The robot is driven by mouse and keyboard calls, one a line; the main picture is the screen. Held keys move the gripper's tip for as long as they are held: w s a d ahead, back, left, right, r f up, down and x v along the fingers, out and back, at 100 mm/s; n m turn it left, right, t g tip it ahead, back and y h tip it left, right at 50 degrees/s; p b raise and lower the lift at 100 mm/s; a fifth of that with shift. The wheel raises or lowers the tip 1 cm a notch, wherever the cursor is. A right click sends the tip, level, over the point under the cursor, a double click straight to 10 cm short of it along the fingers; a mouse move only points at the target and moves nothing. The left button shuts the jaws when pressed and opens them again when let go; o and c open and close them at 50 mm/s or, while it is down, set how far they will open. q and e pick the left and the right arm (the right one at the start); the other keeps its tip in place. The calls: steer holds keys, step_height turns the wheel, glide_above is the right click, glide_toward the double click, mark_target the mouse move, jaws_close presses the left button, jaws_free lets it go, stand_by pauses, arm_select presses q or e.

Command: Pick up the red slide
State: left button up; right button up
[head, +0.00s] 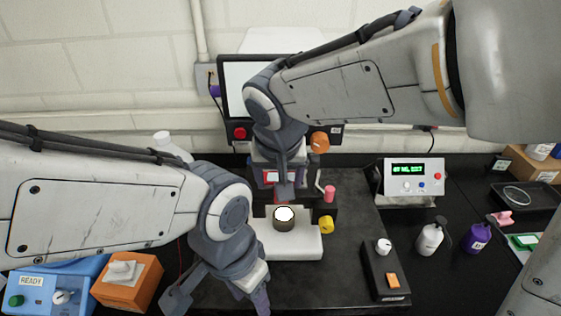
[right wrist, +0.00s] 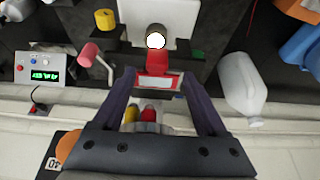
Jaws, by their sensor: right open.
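The red slide (right wrist: 157,63) has a white panel with a red border and sits at the back of the white block (right wrist: 180,12), below a round bright-topped part (right wrist: 155,40). In the head view the red slide (head: 270,177) is partly hidden by my right gripper (head: 284,188). In the right wrist view my right gripper (right wrist: 157,78) is open, with one finger on each side of the slide's panel. I cannot tell whether the fingers touch it. My left gripper (head: 220,300) is at the bottom of the head view, apparently open and empty, away from the slide.
A pink-red knob (head: 329,193) and a yellow knob (head: 326,225) stand close to the right of the block. A monitor (head: 240,75) is behind. A control box (head: 380,270) and a white bottle (head: 430,238) stand to the right. An orange box (head: 128,290) is at left.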

steer(key=x, duration=0.1)
steer(key=p+x, duration=0.1)
steer(key=x, duration=0.1)
steer(key=p+x, duration=0.1)
steer(key=x, duration=0.1)
steer(key=shift+w+d+r, duration=0.1)
steer(key=shift+d, duration=0.2)
steer(key=shift+w+f, duration=0.15)
steer(key=shift+f, duration=0.25)
steer(key=shift+c, duration=0.3)
jaws_close()
steer(key=shift+r, duration=0.2)
